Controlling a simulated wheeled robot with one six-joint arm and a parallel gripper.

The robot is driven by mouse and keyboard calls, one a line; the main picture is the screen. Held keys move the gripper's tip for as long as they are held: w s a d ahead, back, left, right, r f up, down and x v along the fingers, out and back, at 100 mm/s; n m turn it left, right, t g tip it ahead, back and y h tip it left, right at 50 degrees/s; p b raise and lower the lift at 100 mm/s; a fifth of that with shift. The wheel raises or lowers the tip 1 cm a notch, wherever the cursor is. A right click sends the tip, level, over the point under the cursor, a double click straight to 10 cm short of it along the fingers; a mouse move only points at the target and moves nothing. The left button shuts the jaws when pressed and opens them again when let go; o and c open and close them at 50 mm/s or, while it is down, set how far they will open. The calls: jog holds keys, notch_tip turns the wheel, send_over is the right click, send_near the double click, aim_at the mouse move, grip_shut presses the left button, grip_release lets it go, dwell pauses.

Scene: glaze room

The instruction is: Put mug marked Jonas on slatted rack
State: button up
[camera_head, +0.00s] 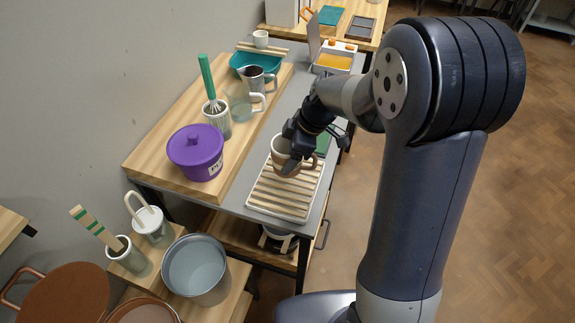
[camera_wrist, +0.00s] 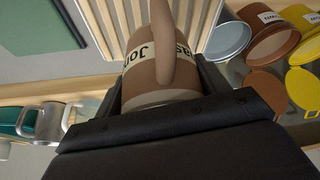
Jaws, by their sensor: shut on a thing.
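The mug marked Jonas (camera_head: 280,146) is brown with a pale base band, and my gripper (camera_head: 297,158) is shut on it. In the wrist view the mug (camera_wrist: 141,82) sits between both fingers, with its handle towards the camera and partly covering the name label. The slatted rack (camera_head: 276,201), pale wood strips in a white frame, lies on the grey table. The mug is over the rack's far end; I cannot tell whether it touches the slats. Slats also show behind the mug in the wrist view (camera_wrist: 118,14).
A purple lidded pot (camera_head: 196,152) stands left of the rack on a wooden board (camera_head: 150,158). A whisk crock (camera_head: 217,119) and glass jug (camera_head: 240,103) stand behind it. A green mat (camera_head: 323,145) lies beyond the rack. The rack's near slats are clear.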

jog(key=shift+f, duration=2.7)
jog(key=shift+f, duration=0.2)
jog(key=o, duration=1.2)
jog(key=shift+r, duration=0.1)
jog(key=shift+c, duration=0.2)
jog(key=shift+r, duration=0.25)
jog(key=b+v, duration=0.1)
jog(key=v, duration=1)
jog(key=shift+d+r, duration=0.2)
jog(key=shift+r, duration=0.1)
